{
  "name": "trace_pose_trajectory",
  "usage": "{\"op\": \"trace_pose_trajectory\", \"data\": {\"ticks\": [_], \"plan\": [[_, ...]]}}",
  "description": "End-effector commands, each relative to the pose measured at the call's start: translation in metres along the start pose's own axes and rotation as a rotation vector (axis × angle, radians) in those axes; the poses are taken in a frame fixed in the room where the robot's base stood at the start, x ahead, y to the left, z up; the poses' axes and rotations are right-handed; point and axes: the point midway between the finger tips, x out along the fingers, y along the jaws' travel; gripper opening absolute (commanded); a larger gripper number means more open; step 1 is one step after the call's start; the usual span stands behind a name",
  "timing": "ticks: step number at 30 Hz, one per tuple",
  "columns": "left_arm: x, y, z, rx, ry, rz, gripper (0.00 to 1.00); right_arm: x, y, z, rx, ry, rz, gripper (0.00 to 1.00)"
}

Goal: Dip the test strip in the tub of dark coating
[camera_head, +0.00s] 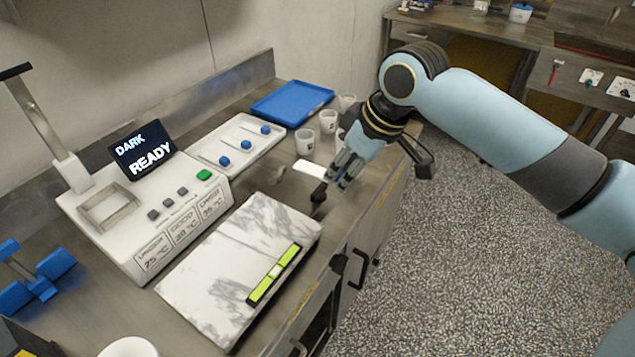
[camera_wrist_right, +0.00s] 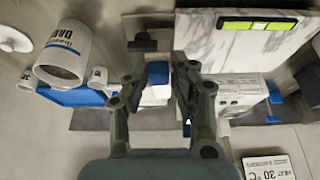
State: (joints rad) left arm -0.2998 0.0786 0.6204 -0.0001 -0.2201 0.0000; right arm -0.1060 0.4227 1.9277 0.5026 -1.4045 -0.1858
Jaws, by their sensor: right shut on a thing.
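My right gripper (camera_head: 343,172) is above the counter, just beyond the marble slab; in the wrist view (camera_wrist_right: 160,90) its fingers are shut on a small blue grip (camera_wrist_right: 158,73). A flat white strip (camera_head: 309,169) extends left from the fingers in the head view and appears to be the held test strip. Several white tubs stand behind the gripper, including one at the tray's right end (camera_head: 328,121) and a nearer one (camera_head: 305,143). A large tub reading DARK (camera_wrist_right: 62,55) shows in the wrist view. Their contents are hidden. My left gripper is out of view.
A white tray (camera_head: 212,150) carries several blue-knobbed pieces; a blue tray (camera_head: 292,100) lies behind it. A machine screen (camera_head: 143,150) reads DARK READY. A green level (camera_head: 274,274) lies on the marble slab (camera_head: 215,265). A small dark object (camera_head: 318,192) is below the gripper.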

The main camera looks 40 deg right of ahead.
Motion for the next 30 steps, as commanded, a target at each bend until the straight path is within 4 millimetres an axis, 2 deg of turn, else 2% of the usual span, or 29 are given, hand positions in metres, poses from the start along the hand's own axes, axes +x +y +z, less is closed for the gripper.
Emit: {"op": "trace_pose_trajectory", "data": {"ticks": [5,8,14,20,26,30], "plan": [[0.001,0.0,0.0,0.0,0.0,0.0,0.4,-0.008,0.006,0.002,-0.029,-0.045,-0.01,0.0],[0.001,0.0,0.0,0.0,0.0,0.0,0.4,-0.009,0.008,-0.001,-0.156,-0.119,-0.053,0.0],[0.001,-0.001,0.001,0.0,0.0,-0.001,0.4,-0.001,0.021,0.003,-0.585,-0.256,-0.154,0.0],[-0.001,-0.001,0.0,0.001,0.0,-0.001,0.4,0.002,0.047,-0.003,-1.057,-0.346,-0.206,0.0],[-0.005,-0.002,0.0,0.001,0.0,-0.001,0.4,-0.001,0.083,-0.021,-1.559,-0.398,-0.199,0.0],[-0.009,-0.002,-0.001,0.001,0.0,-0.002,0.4,-0.01,0.116,-0.041,-1.925,-0.409,-0.145,0.0]]}}
